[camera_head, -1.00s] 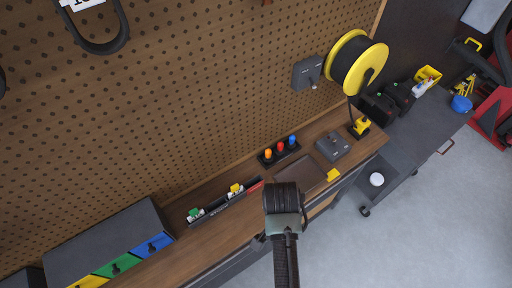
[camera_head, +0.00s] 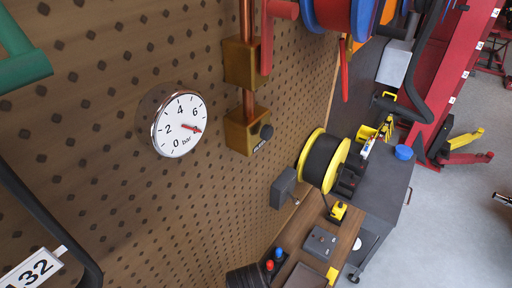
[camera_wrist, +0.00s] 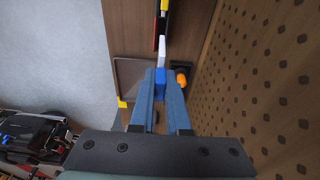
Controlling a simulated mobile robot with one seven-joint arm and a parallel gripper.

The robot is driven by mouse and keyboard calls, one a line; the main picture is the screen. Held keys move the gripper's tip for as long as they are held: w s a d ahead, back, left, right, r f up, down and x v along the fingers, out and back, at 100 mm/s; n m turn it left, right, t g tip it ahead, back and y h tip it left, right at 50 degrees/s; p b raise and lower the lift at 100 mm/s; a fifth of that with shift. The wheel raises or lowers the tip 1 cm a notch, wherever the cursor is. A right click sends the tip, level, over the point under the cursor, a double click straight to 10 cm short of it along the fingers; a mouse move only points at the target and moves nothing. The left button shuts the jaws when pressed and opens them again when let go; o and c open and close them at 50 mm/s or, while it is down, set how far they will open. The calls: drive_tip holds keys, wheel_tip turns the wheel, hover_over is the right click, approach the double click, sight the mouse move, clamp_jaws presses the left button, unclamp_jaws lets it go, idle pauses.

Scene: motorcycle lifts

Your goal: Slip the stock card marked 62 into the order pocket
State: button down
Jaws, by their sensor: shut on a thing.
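In the wrist view my gripper (camera_wrist: 160,100) is shut on a small card with a blue tab (camera_wrist: 160,77) and a white part (camera_wrist: 162,52) beyond the fingertips. The card is seen nearly edge-on, and no number on it can be read. It is held above the wooden bench. A dark card rack (camera_wrist: 160,28) with a red end and a yellow-tabbed card (camera_wrist: 165,6) lies just beyond it. I cannot make out an order pocket for certain in either view. The head view does not show my gripper's fingers.
A brown tray (camera_wrist: 118,70) and a block with an orange peg (camera_wrist: 181,80) flank the held card. In the head view, a grey box (camera_head: 320,242), yellow cable reel (camera_head: 325,160), pressure gauge (camera_head: 180,122) and perforated wall (camera_head: 90,150) surround the bench.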

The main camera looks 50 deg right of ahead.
drive_tip(key=shift+s+f+b, duration=0.1)
drive_tip(key=shift+f+b, duration=0.25)
drive_tip(key=shift+f, duration=0.05)
drive_tip(key=shift+f+b, duration=0.8)
wheel_tip(320, 180, down, 6)
drive_tip(key=b, duration=0.6)
drive_tip(key=shift+f+b, duration=0.95)
drive_tip(key=shift+f, duration=0.15)
drive_tip(key=c, duration=0.8)
unclamp_jaws()
